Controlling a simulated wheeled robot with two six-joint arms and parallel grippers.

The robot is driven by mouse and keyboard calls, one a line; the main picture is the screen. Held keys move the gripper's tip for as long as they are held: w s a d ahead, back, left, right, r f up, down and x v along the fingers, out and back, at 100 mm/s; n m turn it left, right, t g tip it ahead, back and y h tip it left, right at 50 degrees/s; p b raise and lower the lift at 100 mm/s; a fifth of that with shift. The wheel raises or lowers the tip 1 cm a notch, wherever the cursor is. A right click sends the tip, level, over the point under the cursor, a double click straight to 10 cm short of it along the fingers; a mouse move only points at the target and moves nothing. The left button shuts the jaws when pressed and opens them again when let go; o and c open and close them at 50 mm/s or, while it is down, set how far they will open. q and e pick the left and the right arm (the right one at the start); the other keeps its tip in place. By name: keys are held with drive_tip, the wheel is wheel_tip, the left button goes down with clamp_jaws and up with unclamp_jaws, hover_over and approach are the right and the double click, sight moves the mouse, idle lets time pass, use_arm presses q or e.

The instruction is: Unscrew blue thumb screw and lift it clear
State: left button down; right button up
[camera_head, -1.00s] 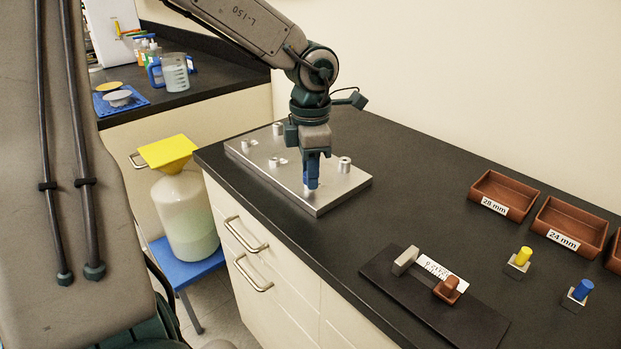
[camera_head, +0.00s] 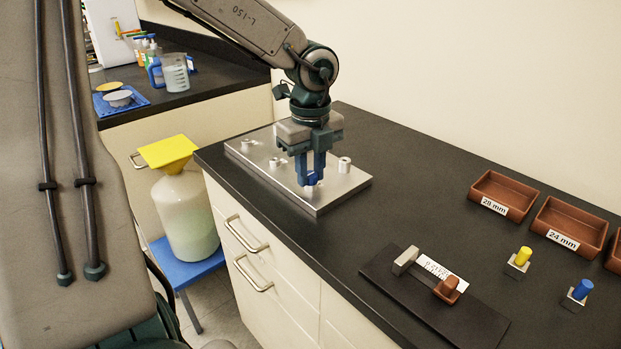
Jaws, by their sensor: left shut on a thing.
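The metal plate (camera_head: 330,201) lies on the black bench, with several silver posts on it. The blue thumb screw (camera_head: 311,179) is at the plate's near edge, low between my left gripper's blue fingers. My left gripper (camera_head: 311,178) points straight down and is shut on the screw. The fingers hide part of the screw, and I cannot tell whether it is clear of the plate. My right gripper is not in view.
The bench between plate and trays is clear.

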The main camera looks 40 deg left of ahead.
use_arm(q)
drive_tip(key=n, duration=0.5)
drive_tip(key=shift+n, duration=0.4)
drive_tip(key=n, duration=0.4)
drive_tip(key=shift+s+f+n, duration=0.1)
drive_tip(key=shift+n, duration=0.2)
drive_tip(key=c, duration=1.4)
unclamp_jaws()
